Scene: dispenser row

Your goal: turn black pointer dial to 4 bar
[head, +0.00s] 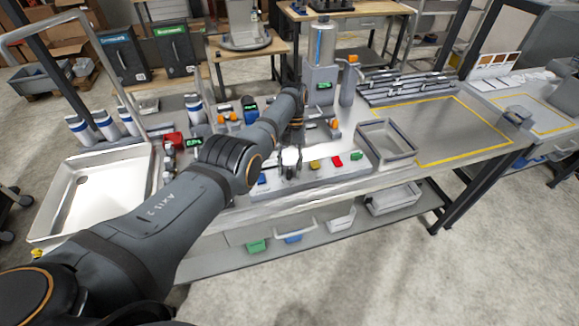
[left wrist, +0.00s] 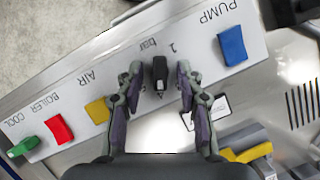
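The black pointer dial (left wrist: 160,70) sits on a light panel (left wrist: 60,90) in the left wrist view, beside the printed word "bar". The scale marks around it are small and partly hidden, so I cannot tell its exact setting. My left gripper (left wrist: 158,80) is open, with one finger on each side of the dial and a visible gap to both sides. In the head view my left gripper (head: 291,160) is over the panel (head: 325,175) and hides the dial.
In the left wrist view a blue switch (left wrist: 232,46) is labelled PUMP; yellow (left wrist: 97,110), red (left wrist: 59,129) and green (left wrist: 24,147) switches line the other side. In the head view a white basin (head: 60,195) stands left and a grey bin (head: 385,163) right.

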